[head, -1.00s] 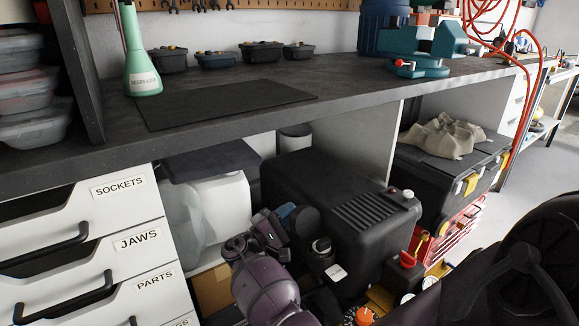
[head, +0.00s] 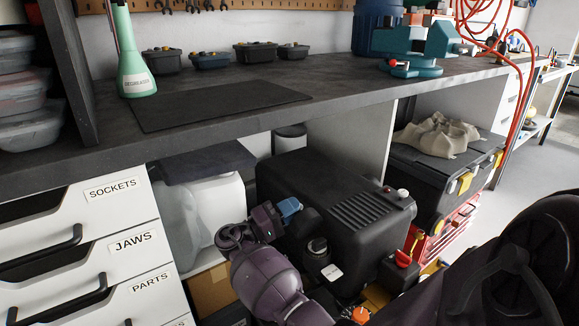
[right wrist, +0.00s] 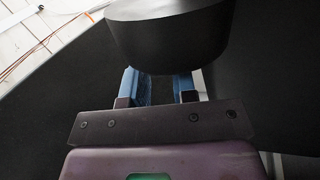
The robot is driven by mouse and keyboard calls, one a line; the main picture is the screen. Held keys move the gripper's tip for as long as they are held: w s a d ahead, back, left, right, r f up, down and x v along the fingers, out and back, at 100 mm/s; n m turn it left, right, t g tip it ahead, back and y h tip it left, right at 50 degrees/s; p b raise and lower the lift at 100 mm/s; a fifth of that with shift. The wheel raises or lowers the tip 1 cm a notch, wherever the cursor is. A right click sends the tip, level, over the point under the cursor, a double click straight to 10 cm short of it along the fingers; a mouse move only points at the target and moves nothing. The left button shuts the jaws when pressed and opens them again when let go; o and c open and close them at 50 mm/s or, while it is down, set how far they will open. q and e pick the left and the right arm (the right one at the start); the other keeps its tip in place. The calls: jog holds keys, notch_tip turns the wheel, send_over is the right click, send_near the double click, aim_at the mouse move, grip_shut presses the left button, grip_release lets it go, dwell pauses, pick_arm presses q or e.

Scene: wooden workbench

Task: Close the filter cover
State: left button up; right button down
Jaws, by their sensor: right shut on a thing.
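A black box-shaped machine (head: 320,190) stands under the workbench. A dark round cover (head: 309,221), which I take for the filter cover, shows at its near end and also fills the top of the right wrist view (right wrist: 168,40). Whether it is fully seated cannot be told. My right gripper (head: 291,208), purple with blue fingers, is at this cover. In the right wrist view its blue fingers (right wrist: 160,88) reach to both sides of the cover's lower part and are shut on it. The contact is partly hidden. My left gripper is not in view.
The workbench top (head: 330,105) overhangs the machine. A white jug (head: 205,205) stands to its left, beside labelled drawers (head: 110,240). A black toolbox (head: 440,180) stands right.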

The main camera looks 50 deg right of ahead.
jog(key=shift+s+r+m, duration=0.1)
jog(key=shift+m, duration=0.2)
jog(key=c, duration=0.9)
grip_release()
jog(key=v, duration=0.7)
jog(key=shift+a, duration=0.25)
